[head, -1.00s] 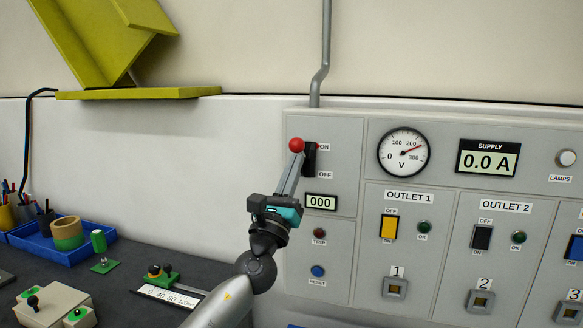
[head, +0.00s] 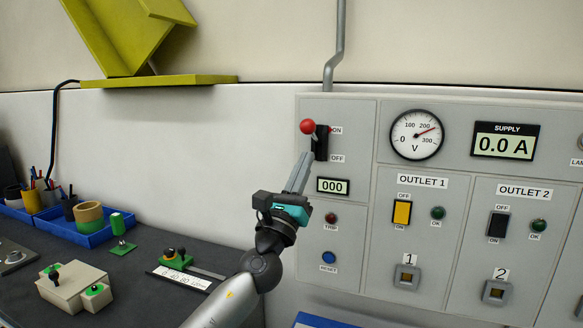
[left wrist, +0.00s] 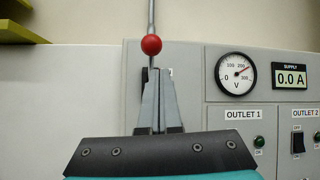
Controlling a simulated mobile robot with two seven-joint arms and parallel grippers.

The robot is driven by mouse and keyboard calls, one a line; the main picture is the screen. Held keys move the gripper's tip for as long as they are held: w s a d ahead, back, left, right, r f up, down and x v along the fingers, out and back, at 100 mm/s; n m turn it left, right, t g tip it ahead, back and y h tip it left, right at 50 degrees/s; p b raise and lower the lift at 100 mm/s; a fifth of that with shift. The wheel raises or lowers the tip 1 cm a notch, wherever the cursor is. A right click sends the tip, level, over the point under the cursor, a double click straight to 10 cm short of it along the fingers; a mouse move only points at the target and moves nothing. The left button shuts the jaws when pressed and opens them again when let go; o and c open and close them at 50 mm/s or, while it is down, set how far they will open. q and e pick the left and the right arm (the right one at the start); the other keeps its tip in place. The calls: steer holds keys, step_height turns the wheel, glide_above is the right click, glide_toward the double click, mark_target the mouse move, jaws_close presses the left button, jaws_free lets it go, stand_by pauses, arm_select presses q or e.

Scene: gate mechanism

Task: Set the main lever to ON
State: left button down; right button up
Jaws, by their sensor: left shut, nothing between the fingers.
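The main lever has a red ball knob (head: 307,126) and a black slotted base (head: 321,143) with ON and OFF labels on the grey panel. The knob stands up at the level of the ON label. My left gripper (head: 304,158) is shut and empty, its fingertips pointing up just below the knob. In the left wrist view the red knob (left wrist: 151,45) shows right above the shut fingertips (left wrist: 158,72). I cannot tell whether they touch it. The fingers hide most of the lever base there. My right gripper is not in view.
The panel (head: 350,240) also holds a voltmeter (head: 416,135), a supply display (head: 504,141), a yellow outlet 1 switch (head: 402,212) and a black outlet 2 switch (head: 498,225). A blue tray (head: 75,232) and small fixtures stand on the dark bench at left.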

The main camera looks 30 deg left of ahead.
arm_select(q)
steer(key=s+d+r+p, duration=0.1)
steer(key=s+r, duration=0.1)
steer(key=s, duration=0.5)
steer(key=shift+p, duration=0.3)
